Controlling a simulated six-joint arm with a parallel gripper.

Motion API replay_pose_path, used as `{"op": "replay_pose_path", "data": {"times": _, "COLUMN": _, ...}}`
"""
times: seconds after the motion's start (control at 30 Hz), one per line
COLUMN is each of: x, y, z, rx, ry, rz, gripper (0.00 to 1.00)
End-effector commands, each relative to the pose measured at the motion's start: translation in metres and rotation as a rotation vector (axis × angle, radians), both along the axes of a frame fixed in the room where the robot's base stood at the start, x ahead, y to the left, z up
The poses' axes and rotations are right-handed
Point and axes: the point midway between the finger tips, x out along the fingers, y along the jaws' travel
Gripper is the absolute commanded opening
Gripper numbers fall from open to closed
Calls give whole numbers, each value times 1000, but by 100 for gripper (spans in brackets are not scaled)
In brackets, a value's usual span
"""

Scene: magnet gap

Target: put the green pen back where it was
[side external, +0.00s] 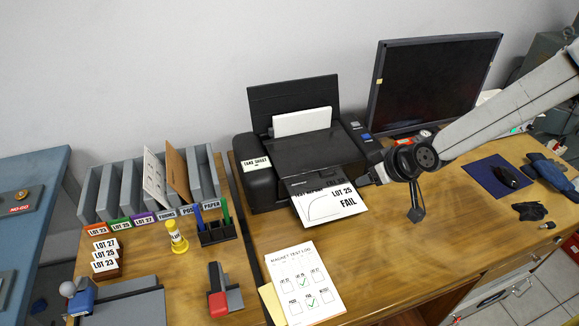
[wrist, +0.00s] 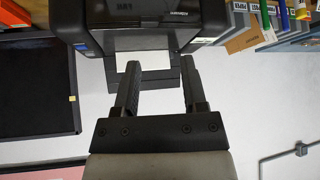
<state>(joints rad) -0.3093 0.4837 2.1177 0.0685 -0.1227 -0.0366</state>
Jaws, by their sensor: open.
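The green pen (side external: 226,210) stands upright in the right part of the black pen holder (side external: 217,235) on the left desk. A blue pen (side external: 199,218) stands in the same holder. A green pen-like shape (wrist: 264,12) and a blue one (wrist: 284,16) show at the top right of the wrist view. My gripper (side external: 364,180) is in front of the printer, beside the printed sheet's right edge, well to the right of the pen holder. In the wrist view my gripper (wrist: 160,62) is open, and no pen is between its fingers.
The printer (side external: 300,150) holds a "LOT 25 FAIL" sheet (side external: 330,204) at its front. A monitor (side external: 430,80) stands behind my arm. A test log (side external: 304,284) lies in front. A yellow timer (side external: 177,237), a sorter (side external: 150,185) and a red-grey block (side external: 222,290) surround the pen holder.

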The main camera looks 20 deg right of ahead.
Motion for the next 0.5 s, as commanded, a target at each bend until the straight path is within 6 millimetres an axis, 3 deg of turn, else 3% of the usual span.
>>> {"op": "replay_pose_path", "data": {"times": 0.1, "x": -29, "y": -41, "z": 11, "rx": -21, "ry": 83, "rz": -61, "gripper": 54}}
{"op": "replay_pose_path", "data": {"times": 0.3, "x": -90, "y": -96, "z": 21, "rx": -51, "ry": 233, "rz": -156, "gripper": 54}}
{"op": "replay_pose_path", "data": {"times": 0.5, "x": -148, "y": -132, "z": 25, "rx": -66, "ry": 359, "rz": -236, "gripper": 54}}
